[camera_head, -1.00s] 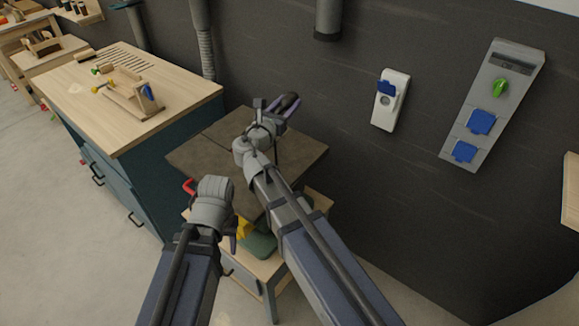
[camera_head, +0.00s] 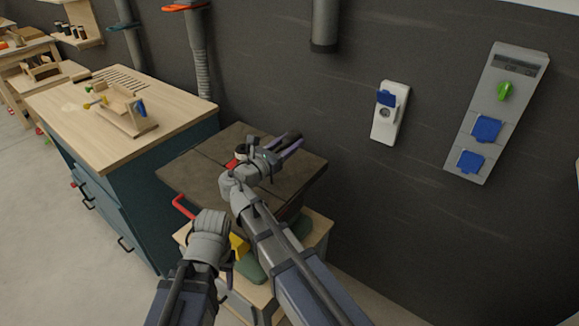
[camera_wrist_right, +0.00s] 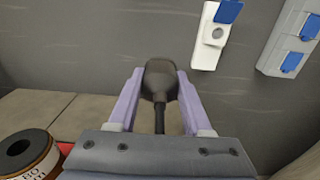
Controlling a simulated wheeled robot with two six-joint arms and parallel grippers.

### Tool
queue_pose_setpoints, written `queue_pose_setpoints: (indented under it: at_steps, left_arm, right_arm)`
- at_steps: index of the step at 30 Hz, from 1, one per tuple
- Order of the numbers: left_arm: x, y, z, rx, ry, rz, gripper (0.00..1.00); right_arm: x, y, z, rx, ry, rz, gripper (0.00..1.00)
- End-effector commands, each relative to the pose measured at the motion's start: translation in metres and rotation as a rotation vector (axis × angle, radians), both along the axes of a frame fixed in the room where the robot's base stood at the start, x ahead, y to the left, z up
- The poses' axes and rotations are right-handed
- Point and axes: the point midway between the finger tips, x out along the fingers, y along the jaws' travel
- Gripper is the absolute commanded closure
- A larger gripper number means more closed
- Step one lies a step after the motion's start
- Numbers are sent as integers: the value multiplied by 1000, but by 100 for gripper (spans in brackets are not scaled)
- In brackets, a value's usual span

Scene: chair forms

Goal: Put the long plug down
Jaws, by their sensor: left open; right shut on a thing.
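The long plug (camera_wrist_right: 160,80) is dark, with a thick body and a thin stem or cord. In the right wrist view it sits between the two lilac fingers of my right gripper (camera_wrist_right: 158,92), which is shut on it. In the head view my right gripper (camera_head: 288,147) is over the back right of the dark brown table top (camera_head: 195,178), and the plug is mostly hidden there. I cannot tell whether the plug touches the top. My left gripper (camera_head: 228,266) is open at the table's front; its fingers are partly hidden.
A labelled roll (camera_wrist_right: 28,154) on something red lies left of my right gripper. A wall socket (camera_head: 388,112) and a grey socket panel (camera_head: 503,110) are on the dark wall. A wooden-topped cabinet (camera_head: 170,122) stands left. A red handle (camera_head: 183,207) and yellow thing (camera_head: 238,246) are near my left gripper.

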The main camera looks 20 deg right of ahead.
Motion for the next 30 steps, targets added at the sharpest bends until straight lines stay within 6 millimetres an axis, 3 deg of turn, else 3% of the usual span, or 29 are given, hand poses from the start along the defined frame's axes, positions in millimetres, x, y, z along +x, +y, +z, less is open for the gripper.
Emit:
queue_pose_setpoints:
  at_steps: [1, 9, 19, 30]
  left_arm:
    - [0, 0, -13, 0, 0, 0, 50]
    - [0, 0, -17, 0, 0, 0, 50]
    - [0, 0, -53, 0, 0, -1, 50]
    - [0, 0, -53, 0, 0, -1, 50]
  right_arm:
    - [0, 0, -13, 0, 0, 0, 100]
    - [0, 0, -16, 0, 0, 0, 100]
    - [0, 0, -53, 0, 0, 0, 100]
    - [0, 0, -53, 0, 0, 0, 100]
